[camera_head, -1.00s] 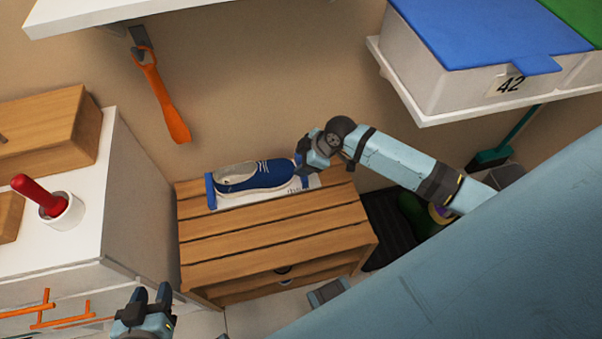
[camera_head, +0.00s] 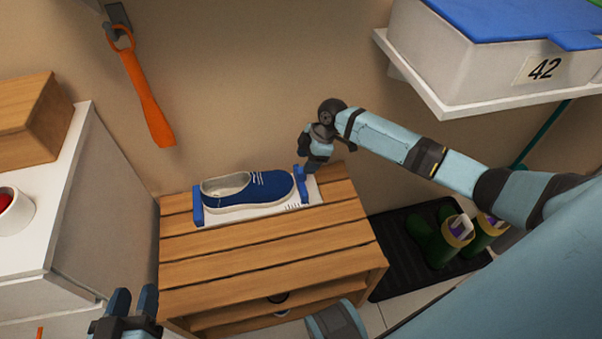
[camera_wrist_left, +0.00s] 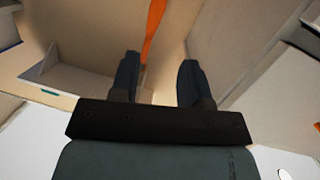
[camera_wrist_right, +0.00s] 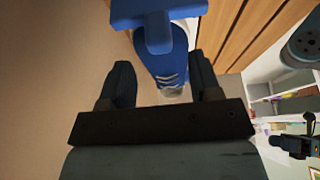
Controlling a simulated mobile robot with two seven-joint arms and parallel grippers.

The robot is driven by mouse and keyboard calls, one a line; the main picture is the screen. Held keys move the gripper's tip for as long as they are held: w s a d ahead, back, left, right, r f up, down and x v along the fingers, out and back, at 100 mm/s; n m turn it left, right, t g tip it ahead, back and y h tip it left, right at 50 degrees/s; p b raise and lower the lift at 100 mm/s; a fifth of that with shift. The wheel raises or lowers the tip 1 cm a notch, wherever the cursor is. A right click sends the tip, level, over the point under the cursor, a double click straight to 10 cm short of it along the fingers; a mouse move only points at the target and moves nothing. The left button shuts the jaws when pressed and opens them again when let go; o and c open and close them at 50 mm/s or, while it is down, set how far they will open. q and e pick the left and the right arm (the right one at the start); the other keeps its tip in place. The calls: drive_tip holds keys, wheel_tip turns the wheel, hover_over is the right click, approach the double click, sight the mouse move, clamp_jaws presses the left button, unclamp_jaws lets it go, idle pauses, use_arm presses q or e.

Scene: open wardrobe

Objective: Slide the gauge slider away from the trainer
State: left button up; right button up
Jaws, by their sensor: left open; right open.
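The blue trainer (camera_head: 247,191) lies on the white foot gauge (camera_head: 235,216) on the slatted bench, with its toe to the right. The blue gauge slider (camera_head: 301,184) stands close to the toe; whether they touch is unclear. My right gripper (camera_head: 312,165) is open and empty, just above and right of the slider. In the right wrist view the slider (camera_wrist_right: 157,18) is ahead of the open fingertips (camera_wrist_right: 160,64), its stem in line with the gap, and the trainer (camera_wrist_right: 165,58) shows beyond. My left gripper (camera_head: 136,298) is open and empty, low at the left, away from the gauge.
The wooden bench (camera_head: 260,255) has bare slats in front of the gauge. An orange shoehorn (camera_head: 148,90) hangs on the wall. A white cabinet (camera_head: 75,200) stands left, green boots (camera_head: 435,240) on a dark tray right, and a shelf with a box (camera_head: 480,60) upper right.

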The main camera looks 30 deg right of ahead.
sight(301, 179)
use_arm(q)
drive_tip(key=r, duration=0.1)
drive_tip(key=d+r+t+h+b, duration=0.1)
drive_tip(key=shift+w+d+r, duration=0.1)
drive_tip(key=shift+w+r, duration=0.1)
drive_tip(key=shift+r, duration=0.1)
use_arm(e)
drive_tip(key=x, duration=0.5)
clamp_jaws()
drive_tip(key=shift+d+r, duration=0.1)
drive_tip(key=shift+d, duration=0.05)
drive_tip(key=d+p, duration=0.1)
drive_tip(key=d, duration=0.2)
drive_tip(key=shift+s+p, duration=0.4)
unclamp_jaws()
drive_tip(key=shift+d, duration=0.1)
use_arm(q)
drive_tip(key=f, duration=0.1)
drive_tip(key=a+f, duration=0.1)
drive_tip(key=f+g+y, duration=0.1)
drive_tip(key=shift+s+a, duration=0.15)
drive_tip(key=shift+s, duration=0.1)
